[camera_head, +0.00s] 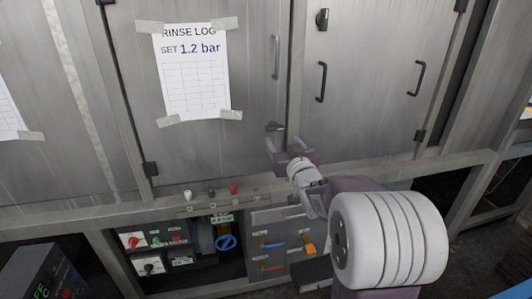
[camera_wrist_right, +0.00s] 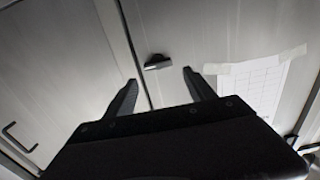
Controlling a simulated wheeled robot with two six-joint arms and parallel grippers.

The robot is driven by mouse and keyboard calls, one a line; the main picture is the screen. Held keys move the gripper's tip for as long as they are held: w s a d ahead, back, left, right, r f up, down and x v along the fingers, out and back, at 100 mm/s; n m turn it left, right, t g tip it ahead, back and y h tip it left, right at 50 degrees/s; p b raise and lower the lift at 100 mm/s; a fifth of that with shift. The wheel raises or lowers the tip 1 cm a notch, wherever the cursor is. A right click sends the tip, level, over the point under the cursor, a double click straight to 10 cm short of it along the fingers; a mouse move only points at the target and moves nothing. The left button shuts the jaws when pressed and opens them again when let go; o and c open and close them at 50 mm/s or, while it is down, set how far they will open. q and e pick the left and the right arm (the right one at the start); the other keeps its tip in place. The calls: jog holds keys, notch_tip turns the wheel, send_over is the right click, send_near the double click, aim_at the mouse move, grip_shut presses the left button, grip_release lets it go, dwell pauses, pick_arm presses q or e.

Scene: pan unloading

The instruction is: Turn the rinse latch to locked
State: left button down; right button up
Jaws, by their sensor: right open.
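A small dark latch (camera_head: 275,126) sits low at the right edge of the cabinet door that carries the rinse log sheet. Its handle looks roughly level. My right gripper (camera_head: 283,144) is open just below and in front of it, with the fingers pointing at the door. In the right wrist view the latch (camera_wrist_right: 157,62) shows beyond and between the two spread fingertips of the right gripper (camera_wrist_right: 160,79), with no visible contact. A second dark latch (camera_head: 322,19) is high on the door to the right. My left gripper is not in view.
The rinse log sheet (camera_head: 193,75) reads "SET 1.2 bar". Vertical handles (camera_head: 321,82) stick out from the doors. Below the ledge are several small knobs, a blue valve wheel (camera_head: 226,242) and coloured levers (camera_head: 271,244). The door front around the latch is clear.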

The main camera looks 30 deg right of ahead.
aim_at(276, 130)
jog(key=x, duration=0.9)
jog(key=shift+s+d, duration=0.1)
jog(key=shift+d, duration=0.15)
jog(key=shift+c, duration=0.3)
jog(key=c, duration=1)
jog(key=shift+c, duration=0.2)
